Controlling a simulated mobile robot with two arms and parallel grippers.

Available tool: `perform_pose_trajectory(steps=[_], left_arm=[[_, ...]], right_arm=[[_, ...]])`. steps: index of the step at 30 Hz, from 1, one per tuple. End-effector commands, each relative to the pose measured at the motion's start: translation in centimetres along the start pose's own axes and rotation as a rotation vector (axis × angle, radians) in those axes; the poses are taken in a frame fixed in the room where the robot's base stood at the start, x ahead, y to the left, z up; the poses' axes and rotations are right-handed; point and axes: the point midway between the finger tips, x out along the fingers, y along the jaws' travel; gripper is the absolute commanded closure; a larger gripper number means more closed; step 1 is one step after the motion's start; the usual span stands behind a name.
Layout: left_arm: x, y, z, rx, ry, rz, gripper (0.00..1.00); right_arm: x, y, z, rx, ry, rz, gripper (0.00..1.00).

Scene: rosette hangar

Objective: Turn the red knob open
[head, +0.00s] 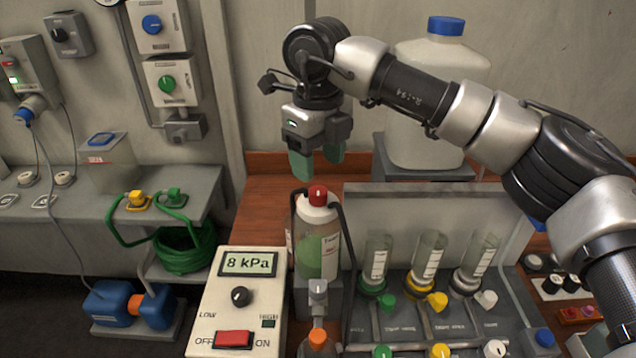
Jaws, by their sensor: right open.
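A red knob (318,194) sits on the white top of an upright bottle (316,240) with green liquid in it, at the centre of the head view. Dark tubes run down beside the bottle. My right gripper (318,164) points down with its green-tipped fingers apart and empty. In the picture it is just above the red knob and does not appear to touch it. The depth between them is hard to tell. My left gripper is not in view.
A control box (209,295) reading 8 kPa, with a red rocker switch (234,339), stands front left. A rack (400,297) with several small bottles stands right. A large white jug (428,110) is behind my right arm. Bare wooden bench (262,196) shows left of the gripper.

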Motion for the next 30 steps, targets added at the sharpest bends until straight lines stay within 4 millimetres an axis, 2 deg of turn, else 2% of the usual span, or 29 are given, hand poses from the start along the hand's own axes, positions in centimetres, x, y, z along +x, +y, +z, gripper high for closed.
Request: perform_pose_trajectory(steps=[3, 9, 14, 21, 23, 30], left_arm=[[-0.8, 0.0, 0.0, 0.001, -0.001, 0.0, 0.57], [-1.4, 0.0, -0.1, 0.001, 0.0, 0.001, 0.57], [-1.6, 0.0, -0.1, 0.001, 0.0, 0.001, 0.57], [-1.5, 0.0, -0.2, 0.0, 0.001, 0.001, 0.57], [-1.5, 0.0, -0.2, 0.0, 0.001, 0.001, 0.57], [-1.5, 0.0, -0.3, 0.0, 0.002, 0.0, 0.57]], right_arm=[[2.2, 0.0, -0.1, -0.001, 0.003, 0.002, 0.41], [4.9, 0.1, 0.0, -0.002, 0.0, 0.003, 0.41], [5.8, 0.1, 0.0, -0.002, -0.001, 0.002, 0.41], [6.0, 0.1, 0.0, -0.002, -0.002, 0.002, 0.41], [6.0, 0.1, 0.0, -0.002, -0.002, 0.002, 0.47], [5.9, 0.1, 0.0, -0.002, -0.002, 0.003, 0.84]])
